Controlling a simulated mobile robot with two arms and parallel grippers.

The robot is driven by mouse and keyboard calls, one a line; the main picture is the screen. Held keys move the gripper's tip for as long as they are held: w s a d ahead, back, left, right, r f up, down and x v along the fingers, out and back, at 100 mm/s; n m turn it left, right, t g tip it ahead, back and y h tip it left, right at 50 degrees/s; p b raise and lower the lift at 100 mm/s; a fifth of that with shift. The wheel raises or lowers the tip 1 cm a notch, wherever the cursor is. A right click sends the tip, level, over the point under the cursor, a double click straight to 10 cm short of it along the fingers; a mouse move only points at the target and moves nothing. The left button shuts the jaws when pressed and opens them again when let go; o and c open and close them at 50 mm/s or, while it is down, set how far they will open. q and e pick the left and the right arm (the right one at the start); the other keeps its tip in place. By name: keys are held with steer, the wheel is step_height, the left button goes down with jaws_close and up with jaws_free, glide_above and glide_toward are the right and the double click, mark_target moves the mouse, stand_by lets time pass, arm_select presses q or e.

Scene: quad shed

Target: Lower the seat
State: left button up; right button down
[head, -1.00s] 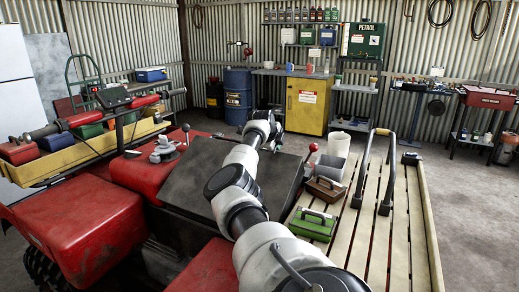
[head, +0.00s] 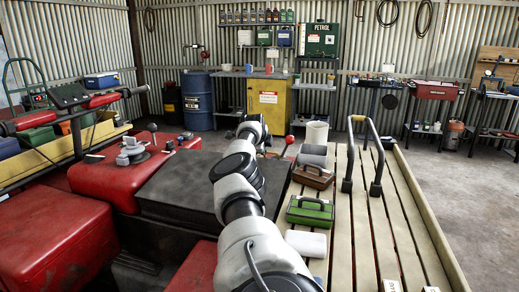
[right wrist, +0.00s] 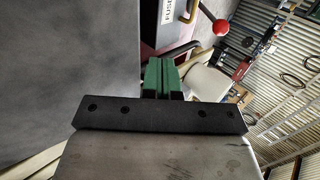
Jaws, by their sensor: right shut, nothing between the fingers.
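The seat (head: 185,185) is the dark flat pad on the red quad in the head view. It looks close to level; whether its edges rest fully on the body I cannot tell. My right arm crosses in front of its right side. In the right wrist view my right gripper (right wrist: 164,64) shows as two green fingers, shut together with nothing between them. A broad grey surface (right wrist: 65,65), probably the seat, fills the left of that view, beside the fingers. My right gripper is hardly visible in the head view. My left gripper is not in view.
A slatted rack (head: 362,215) to the right carries a green case (head: 310,212), a brown case (head: 312,178) and a black handle (head: 350,150). A red-knobbed lever (head: 289,139) stands near the rack; a red knob (right wrist: 221,27) also shows in the wrist view. Handlebars (head: 85,103) are left.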

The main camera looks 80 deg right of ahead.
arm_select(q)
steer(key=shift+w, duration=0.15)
arm_select(e)
steer(key=shift+r, duration=0.1)
steer(key=shift+w+a+r, duration=0.1)
steer(key=shift+a+r, duration=0.25)
arm_select(q)
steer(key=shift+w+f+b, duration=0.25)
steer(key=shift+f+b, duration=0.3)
steer(key=shift+b, duration=0.05)
arm_select(e)
steer(key=v, duration=0.9)
steer(key=shift+a+r, duration=0.25)
steer(key=shift+f, duration=0.1)
